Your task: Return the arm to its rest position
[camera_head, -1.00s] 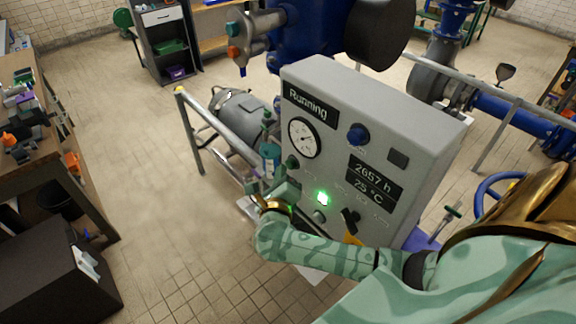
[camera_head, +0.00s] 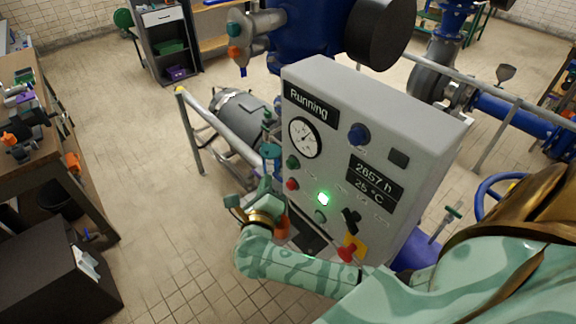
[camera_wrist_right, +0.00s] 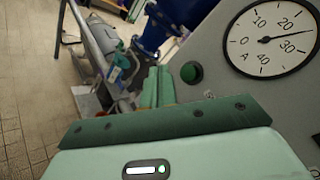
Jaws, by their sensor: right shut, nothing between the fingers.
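My right arm comes in from the lower right in the head view. Its gripper (camera_head: 266,186) is up at the left of the grey control panel (camera_head: 325,95), in front of its lower left edge, with nothing held. In the right wrist view its green fingers (camera_wrist_right: 156,86) are together and point past the panel's left side. They look clear of the panel's buttons. My left gripper is out of view.
The panel carries a gauge (camera_head: 304,138), a lit green button (camera_head: 323,198), a red button (camera_head: 292,184) and a black switch (camera_head: 350,220). A grey railing (camera_head: 222,125) and motor (camera_head: 240,108) stand behind the gripper. Open tiled floor (camera_head: 140,170) lies left, before the workbench (camera_head: 50,170).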

